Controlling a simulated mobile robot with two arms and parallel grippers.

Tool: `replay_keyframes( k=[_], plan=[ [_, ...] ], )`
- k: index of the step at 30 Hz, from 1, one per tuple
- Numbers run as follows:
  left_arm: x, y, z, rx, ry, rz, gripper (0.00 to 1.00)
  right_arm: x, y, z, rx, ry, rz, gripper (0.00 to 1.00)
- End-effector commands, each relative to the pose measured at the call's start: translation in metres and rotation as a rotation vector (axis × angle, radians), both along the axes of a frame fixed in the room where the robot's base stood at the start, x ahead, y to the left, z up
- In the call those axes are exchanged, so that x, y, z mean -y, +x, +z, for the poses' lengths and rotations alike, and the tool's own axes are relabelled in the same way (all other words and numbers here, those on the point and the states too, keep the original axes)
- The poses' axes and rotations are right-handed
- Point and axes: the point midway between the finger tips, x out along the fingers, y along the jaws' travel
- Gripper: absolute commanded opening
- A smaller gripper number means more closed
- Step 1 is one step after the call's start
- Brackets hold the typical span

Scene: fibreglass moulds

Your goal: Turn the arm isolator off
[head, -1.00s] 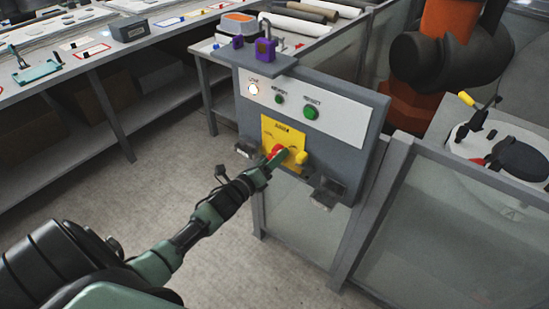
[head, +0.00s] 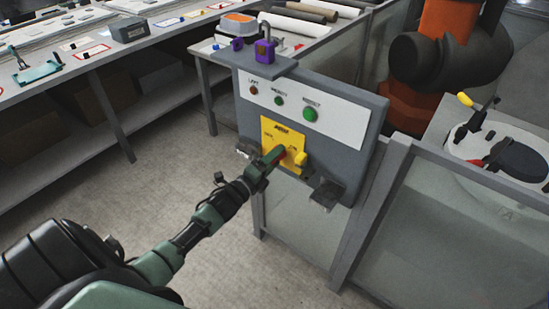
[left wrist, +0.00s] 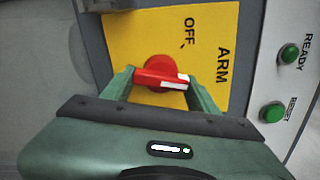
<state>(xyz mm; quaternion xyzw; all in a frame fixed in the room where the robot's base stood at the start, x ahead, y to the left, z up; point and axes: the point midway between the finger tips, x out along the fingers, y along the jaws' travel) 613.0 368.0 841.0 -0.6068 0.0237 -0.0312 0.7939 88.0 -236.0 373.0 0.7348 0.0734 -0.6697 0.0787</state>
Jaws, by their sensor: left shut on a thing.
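The arm isolator is a red rotary knob on a yellow plate (head: 270,128) marked ARM, on the grey control box (head: 362,150). The left wrist view shows the red knob (left wrist: 160,74) between the two fingers of my left gripper (left wrist: 160,82). My left gripper (head: 277,158) is shut on it. The knob's white-marked end points toward the ARM heading, not at the OFF label (left wrist: 189,32). In the head view the fingers hide most of the knob. My right gripper is not in view.
A dark red lamp (head: 253,90) and green buttons line the white strip above. A purple padlock (head: 264,50) stands on the shelf above. Fence panels flank the box; an orange robot (head: 445,18) stands behind.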

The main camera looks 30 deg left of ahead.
Motion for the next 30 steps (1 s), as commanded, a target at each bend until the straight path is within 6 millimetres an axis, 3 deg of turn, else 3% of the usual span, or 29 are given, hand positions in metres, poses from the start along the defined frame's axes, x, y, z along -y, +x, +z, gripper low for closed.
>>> replay_keyframes(
  k=[30],
  plan=[
    [-0.001, 0.0, 0.003, -0.074, -0.903, 0.002, 0.18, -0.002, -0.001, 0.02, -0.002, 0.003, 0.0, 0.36]
  ],
)
